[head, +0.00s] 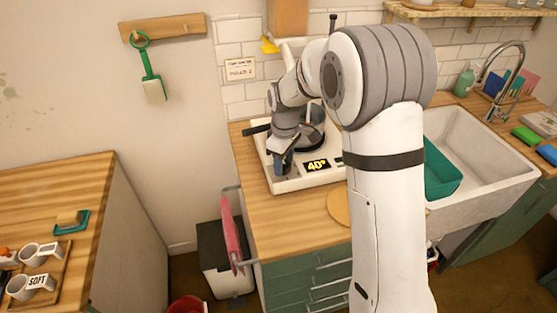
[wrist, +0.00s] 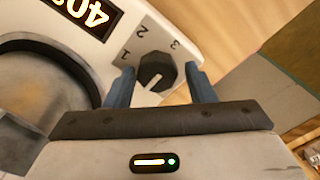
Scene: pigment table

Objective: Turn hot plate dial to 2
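The hot plate (head: 325,178) is a white box on the wooden counter. Its lit display (head: 317,165) reads 40°. In the wrist view the dark round dial (wrist: 157,68) sits beside the numerals 1, 2 and 3. Its pale pointer mark points to the lower left, away from these numerals and nearest to 1. My gripper (wrist: 161,86) is open, with one blue finger on each side of the dial and narrow gaps showing. I cannot tell how deep the fingertips reach. In the head view my gripper (head: 283,164) hides the dial at the plate's front left.
A dark pan (head: 308,135) stands on the hot plate, close to my gripper. A round wooden piece (head: 339,207) lies in front. The sink (head: 480,160) with a green tub (head: 440,172) is to the right. Free counter (head: 290,225) shows in front of the plate.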

